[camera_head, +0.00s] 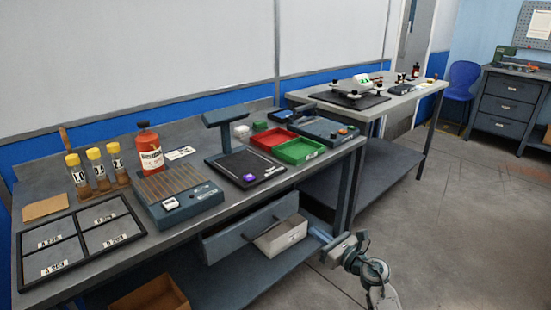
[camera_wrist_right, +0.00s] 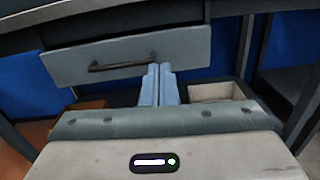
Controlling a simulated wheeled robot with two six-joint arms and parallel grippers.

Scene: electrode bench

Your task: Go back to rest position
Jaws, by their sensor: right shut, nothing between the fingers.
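My right gripper (camera_head: 320,234) is in front of the near bench, low, by the right end of the drawer. In the right wrist view its two pale blue fingers (camera_wrist_right: 159,85) are pressed together with nothing between them. They point toward the bench, just below the grey drawer (camera_wrist_right: 130,58), and look apart from it. The drawer (camera_head: 250,228) stands pulled out under the bench top. My left gripper is not in view.
The near bench (camera_head: 235,110) carries a red bottle (camera_head: 148,150), vials, a red tray (camera_head: 272,138) and a green tray (camera_head: 300,150). A pale box (camera_head: 280,237) sits below the drawer. The floor (camera_head: 450,200) to the right is clear.

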